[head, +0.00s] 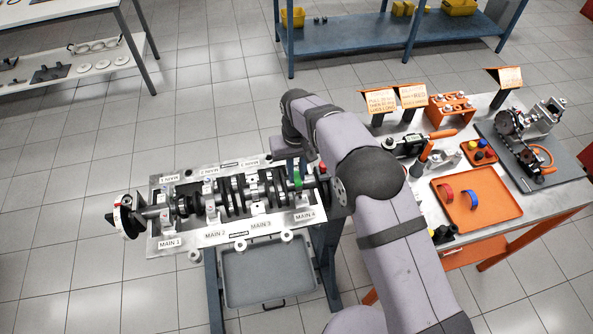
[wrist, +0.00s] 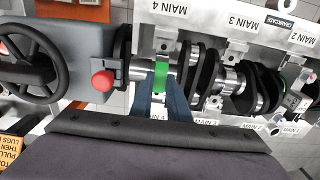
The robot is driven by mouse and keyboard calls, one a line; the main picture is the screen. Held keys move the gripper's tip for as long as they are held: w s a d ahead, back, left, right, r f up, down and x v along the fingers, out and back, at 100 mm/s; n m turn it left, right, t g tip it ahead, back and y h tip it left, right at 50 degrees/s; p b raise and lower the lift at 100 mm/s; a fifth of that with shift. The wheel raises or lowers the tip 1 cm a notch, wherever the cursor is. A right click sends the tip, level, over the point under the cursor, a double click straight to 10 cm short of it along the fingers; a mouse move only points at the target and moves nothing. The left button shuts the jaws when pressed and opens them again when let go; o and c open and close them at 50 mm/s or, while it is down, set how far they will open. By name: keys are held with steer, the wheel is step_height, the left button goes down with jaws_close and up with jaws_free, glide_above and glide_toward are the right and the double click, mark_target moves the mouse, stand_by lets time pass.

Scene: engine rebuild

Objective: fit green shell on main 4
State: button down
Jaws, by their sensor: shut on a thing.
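The green shell (head: 298,179) stands at the main 4 journal, at the right end of the crankshaft (head: 232,196). In the wrist view the green shell (wrist: 161,76) lies across the bright journal beside the label MAIN 4 (wrist: 168,9). My gripper (wrist: 165,96), with blue fingers, is shut on the green shell's near end. In the head view my gripper (head: 296,165) is partly hidden by my own arm. I cannot tell whether the shell is fully seated. The MAIN 4 label also shows in the head view (head: 305,216).
A grey tray (head: 268,290) is below the crankcase.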

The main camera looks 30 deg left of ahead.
steer(key=shift+r, duration=0.25)
stand_by(1.8)
stand_by(0.4)
steer(key=c, duration=1.9)
jaws_free()
steer(key=shift+c, duration=0.2)
steer(key=shift+r+p, duration=1.3)
steer(key=shift+r, duration=0.2)
steer(key=o, duration=0.6)
steer(key=shift+c, duration=0.2)
